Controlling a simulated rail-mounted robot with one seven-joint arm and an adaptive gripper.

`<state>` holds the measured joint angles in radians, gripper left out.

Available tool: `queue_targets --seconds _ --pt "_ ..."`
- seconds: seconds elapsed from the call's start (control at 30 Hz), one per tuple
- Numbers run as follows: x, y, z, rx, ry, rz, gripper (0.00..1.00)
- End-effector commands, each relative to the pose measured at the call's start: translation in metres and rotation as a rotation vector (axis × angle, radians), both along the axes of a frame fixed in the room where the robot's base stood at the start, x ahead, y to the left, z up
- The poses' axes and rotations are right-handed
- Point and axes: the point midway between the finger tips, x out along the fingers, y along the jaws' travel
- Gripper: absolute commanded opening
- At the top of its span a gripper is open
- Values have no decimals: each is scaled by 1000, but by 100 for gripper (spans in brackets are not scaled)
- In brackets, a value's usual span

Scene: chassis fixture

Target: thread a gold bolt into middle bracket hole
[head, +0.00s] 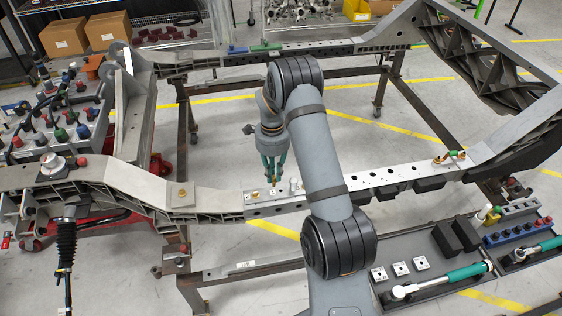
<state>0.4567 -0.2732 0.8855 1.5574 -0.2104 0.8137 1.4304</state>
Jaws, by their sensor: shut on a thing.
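My gripper (273,178) points down over the near rail, left of the arm's forearm in the head view. Its green fingers are shut on a small gold bolt (274,184), which is mostly hidden between the fingertips. Below it, a light grey bracket (256,197) with small labels lies on the rail's top face. The bolt is just above or touching the bracket; I cannot tell which. The bracket's middle hole is too small and covered to make out. Another small gold piece shows on the bracket's right part, close to the forearm.
The long chassis rail (385,178) runs left to right with a row of holes. A dark tray (440,270) at the lower right holds a green-handled wrench (445,279), square plates (401,269) and black blocks (456,236). Cardboard boxes (85,34) stand at the back left.

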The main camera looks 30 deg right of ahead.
Motion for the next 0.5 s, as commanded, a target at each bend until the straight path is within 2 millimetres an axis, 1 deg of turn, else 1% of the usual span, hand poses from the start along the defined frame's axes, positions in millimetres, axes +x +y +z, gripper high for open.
queue_targets --seconds 0.03,0.1,0.2,0.3,0.5 --pt "4 -8 4 0 0 -64 0" --pt "7 -18 5 0 0 -141 0" --pt "9 -28 5 0 0 -215 0" --pt "10 -33 4 0 2 -250 0" --pt "10 -34 -2 1 0 -256 0"
